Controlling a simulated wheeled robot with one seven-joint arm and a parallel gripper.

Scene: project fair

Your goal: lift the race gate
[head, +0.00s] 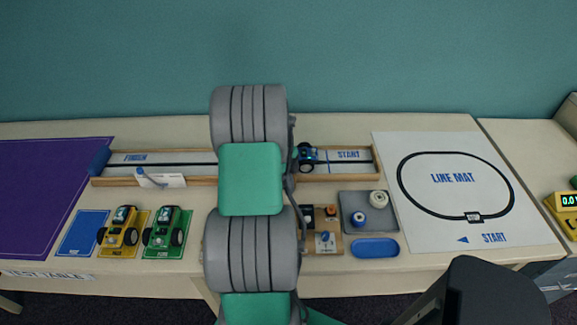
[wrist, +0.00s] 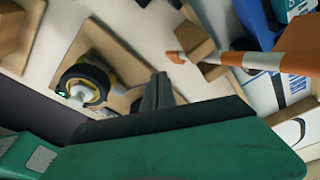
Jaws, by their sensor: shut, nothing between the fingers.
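An orange-and-white striped bar (wrist: 250,62), which looks like the race gate's arm, shows at the right of the wrist view. Its orange tip points left, over or beside a wooden block (wrist: 195,45). I cannot make out the gate in the head view, where my arm covers the middle of the track. My gripper (wrist: 160,90) shows as dark fingers in the wrist view, shut and empty. The fingers appear below and left of the bar's tip, apart from it. The gripper is hidden in the head view.
The wooden track (head: 200,180) runs across the table, with a blue car (head: 308,156) near its start. Yellow (head: 120,232) and green (head: 166,230) cars stand in front. A grey tray (head: 382,222) and line mat (head: 455,225) lie right.

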